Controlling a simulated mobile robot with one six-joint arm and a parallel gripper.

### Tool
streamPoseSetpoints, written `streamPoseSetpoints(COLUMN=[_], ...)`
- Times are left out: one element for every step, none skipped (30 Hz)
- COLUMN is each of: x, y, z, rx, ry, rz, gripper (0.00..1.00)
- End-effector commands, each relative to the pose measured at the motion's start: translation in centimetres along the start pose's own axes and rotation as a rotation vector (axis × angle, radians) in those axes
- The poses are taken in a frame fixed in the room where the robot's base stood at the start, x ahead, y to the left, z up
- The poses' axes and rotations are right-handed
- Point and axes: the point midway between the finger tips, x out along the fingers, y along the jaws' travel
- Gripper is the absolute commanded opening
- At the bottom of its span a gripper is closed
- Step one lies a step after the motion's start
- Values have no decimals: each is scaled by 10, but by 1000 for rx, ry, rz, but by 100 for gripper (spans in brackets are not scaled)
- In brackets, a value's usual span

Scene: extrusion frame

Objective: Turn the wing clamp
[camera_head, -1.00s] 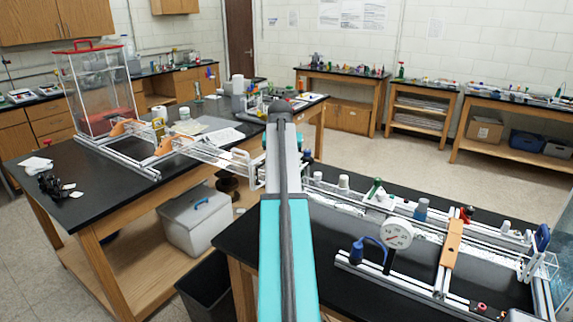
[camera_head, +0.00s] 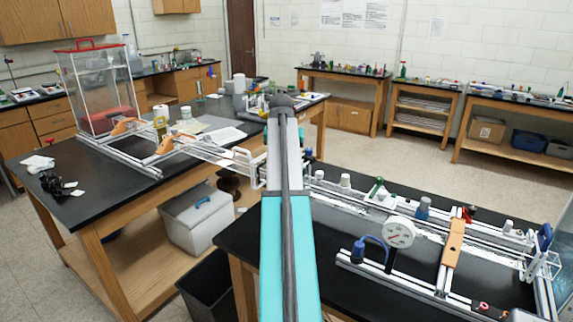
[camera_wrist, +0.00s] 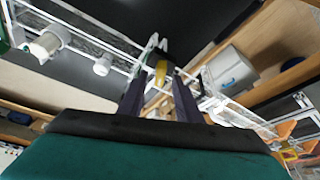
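In the wrist view, the two dark fingers of my gripper (camera_wrist: 160,88) stand apart, pointing at the white extrusion frame (camera_wrist: 113,45). A small yellow piece (camera_wrist: 161,72) shows between the fingertips, beside a dark part on the frame. It may be the wing clamp, but its shape is too blurred to be sure. I cannot tell whether the fingers touch it. In the head view, my arm covers my gripper and this spot. The frame (camera_head: 345,205) runs along the black bench right of my arm.
A round dial gauge (camera_head: 398,233), a blue-handled part (camera_head: 358,250) and an orange crosspiece (camera_head: 452,243) sit on the frame. A second bench (camera_head: 110,205) on the left holds a clear box (camera_head: 95,85) and rails. Open floor (camera_head: 390,155) lies behind.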

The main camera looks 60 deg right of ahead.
Motion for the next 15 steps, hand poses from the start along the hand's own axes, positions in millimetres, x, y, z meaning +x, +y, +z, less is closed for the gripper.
streamPoseSetpoints(x=[-5,-8,-12,-16,-19,-24,-28,-32,-36,-40,-44,-49,-52,-56,-61], y=[0,0,0,0,0,0,0,0,0,0,0,0,0,0,0], z=[0,0,0,0,0,0,0,0,0,0,0,-1,0,0,0], rx=[0,0,0,0,0,0,0,0,0,0,0,0,0,0,0], ry=[3,3,3,2,2,4,4,3,2,3,4,4,3,2,3], rz=[0,-1,0,0,0,0,-1,0,0,0,-1,0,0,0,0], gripper=[31,31,31,31,31,31,31,31,31,31,31,31,31,31,31])
